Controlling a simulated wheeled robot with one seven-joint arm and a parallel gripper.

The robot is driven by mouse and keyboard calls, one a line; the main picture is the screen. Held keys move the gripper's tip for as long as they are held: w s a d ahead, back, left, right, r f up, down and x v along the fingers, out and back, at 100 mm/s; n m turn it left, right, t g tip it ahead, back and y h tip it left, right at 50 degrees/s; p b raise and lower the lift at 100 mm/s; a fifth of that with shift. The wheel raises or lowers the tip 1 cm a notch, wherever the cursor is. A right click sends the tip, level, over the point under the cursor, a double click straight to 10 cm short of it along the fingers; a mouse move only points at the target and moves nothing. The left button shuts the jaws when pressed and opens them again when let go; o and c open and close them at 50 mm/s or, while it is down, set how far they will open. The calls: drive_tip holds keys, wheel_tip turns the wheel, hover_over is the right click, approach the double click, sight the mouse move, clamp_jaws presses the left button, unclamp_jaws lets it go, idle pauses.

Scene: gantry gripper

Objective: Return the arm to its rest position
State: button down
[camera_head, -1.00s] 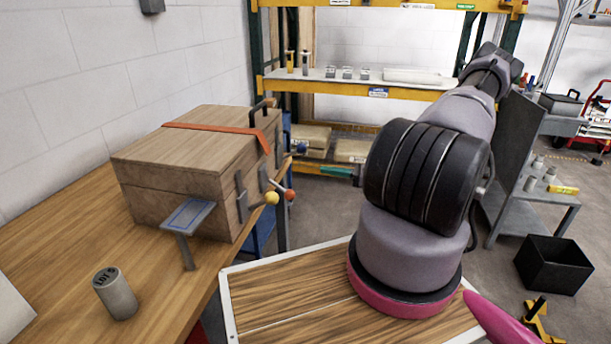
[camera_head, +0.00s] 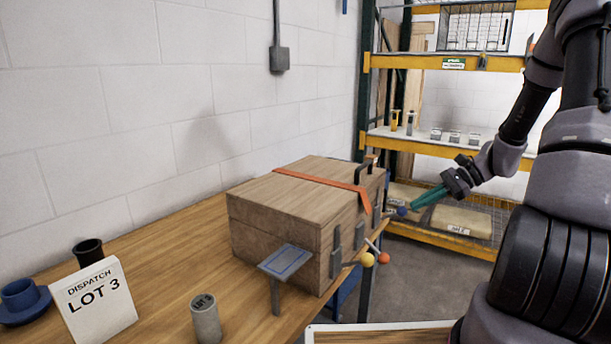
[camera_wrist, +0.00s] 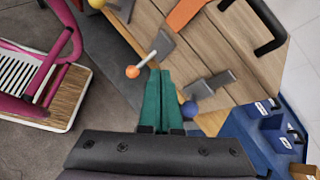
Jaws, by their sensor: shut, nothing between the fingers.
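My gripper (camera_head: 431,197) has green fingers and is held out in the air at the right of the wooden case, in front of the shelf rack. In the wrist view its two green fingers (camera_wrist: 162,100) lie together with nothing between them. The wooden case (camera_head: 285,213) with an orange strap stands closed on the workbench. Beside its latches are an orange ball knob (camera_wrist: 132,72) and a blue ball knob (camera_wrist: 189,109); the fingertips look close to them, but I cannot tell if they touch. My arm fills the right side of the head view.
The workbench (camera_head: 160,265) carries a Dispatch Lot 3 sign (camera_head: 95,300), a grey cylinder (camera_head: 205,320), a blue cup (camera_head: 20,296) and a small stand (camera_head: 285,262). The shelf rack (camera_head: 440,145) stands behind. Grey floor is open between bench and rack.

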drive_tip(key=s+a+r+n+t+h, duration=0.3)
drive_tip(key=s+r, duration=0.6)
drive_tip(key=r, duration=0.4)
drive_tip(key=s+a+r+n+t+h, duration=0.3)
drive_tip(key=s+r+n+h, duration=0.3)
drive_tip(key=s+r, duration=0.3)
drive_tip(key=shift+s+a+r+n, duration=0.2)
drive_tip(key=shift+s+r+n, duration=0.3)
drive_tip(key=shift+r, duration=1.7)
drive_tip(key=shift+w, duration=0.15)
